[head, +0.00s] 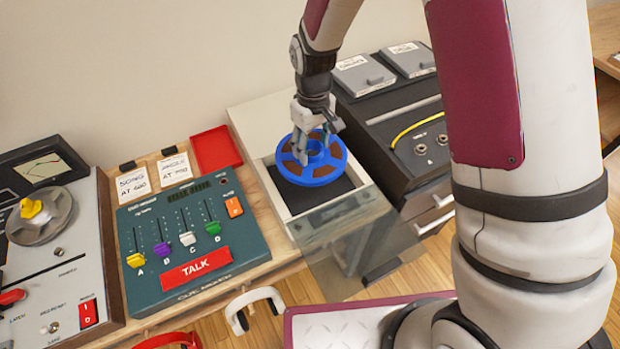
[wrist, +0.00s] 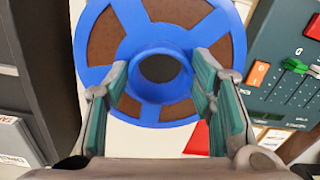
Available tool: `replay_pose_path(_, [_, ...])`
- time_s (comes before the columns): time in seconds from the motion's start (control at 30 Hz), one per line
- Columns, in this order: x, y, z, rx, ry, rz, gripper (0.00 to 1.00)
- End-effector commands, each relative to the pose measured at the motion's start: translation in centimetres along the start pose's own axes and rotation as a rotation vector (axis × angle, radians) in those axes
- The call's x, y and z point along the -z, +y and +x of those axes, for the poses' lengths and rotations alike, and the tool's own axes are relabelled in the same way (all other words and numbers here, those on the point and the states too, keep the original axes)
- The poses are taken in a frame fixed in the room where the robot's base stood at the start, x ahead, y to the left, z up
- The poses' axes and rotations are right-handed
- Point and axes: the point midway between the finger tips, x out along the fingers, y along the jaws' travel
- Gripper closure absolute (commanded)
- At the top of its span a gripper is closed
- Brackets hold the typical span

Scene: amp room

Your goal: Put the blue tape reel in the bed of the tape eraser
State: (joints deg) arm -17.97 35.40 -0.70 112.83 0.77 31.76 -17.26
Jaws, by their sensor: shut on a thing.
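The blue tape reel (head: 311,160) has brown tape showing between its spokes. My gripper (head: 316,128) is shut on the reel's raised middle hub, from above. In the wrist view the two green-padded fingers of my gripper (wrist: 163,90) stand on either side of the hub of the reel (wrist: 110,75). The tape eraser (head: 290,226) is a pale box with a dark bed (head: 330,197) and a clear lid (head: 350,232) toward its front. The reel shows over the bed's far part; whether it touches the bed cannot be told.
A teal mixer (head: 178,232) with coloured faders and a red TALK button stands left of the eraser. A dark unit (head: 410,135) with a yellow cable stands close on the right. White headphones (head: 255,308) hang at the counter's front edge.

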Motion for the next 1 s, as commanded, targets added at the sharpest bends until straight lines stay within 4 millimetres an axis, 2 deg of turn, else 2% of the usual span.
replay_pose_path(0.03, [1.0, 0.7, 1.4, 0.000, 0.001, 0.000, 0.90])
replay_pose_path(0.1, [1.6, 1.1, 2.4, 0.000, 0.001, 0.000, 0.90])
replay_pose_path(0.23, [2.2, 1.5, 3.3, 0.000, 0.001, 0.000, 0.90])
replay_pose_path(0.37, [2.3, 1.5, 4.3, 0.001, -0.003, 0.000, 0.90])
replay_pose_path(0.6, [2.2, 1.5, 8.1, 0.000, -0.002, -0.001, 0.90])
replay_pose_path(0.77, [2.3, 1.5, 9.5, 0.000, 0.000, -0.001, 0.90])
replay_pose_path(1.0, [2.2, 1.5, 12.7, 0.001, -0.002, 0.001, 0.90])
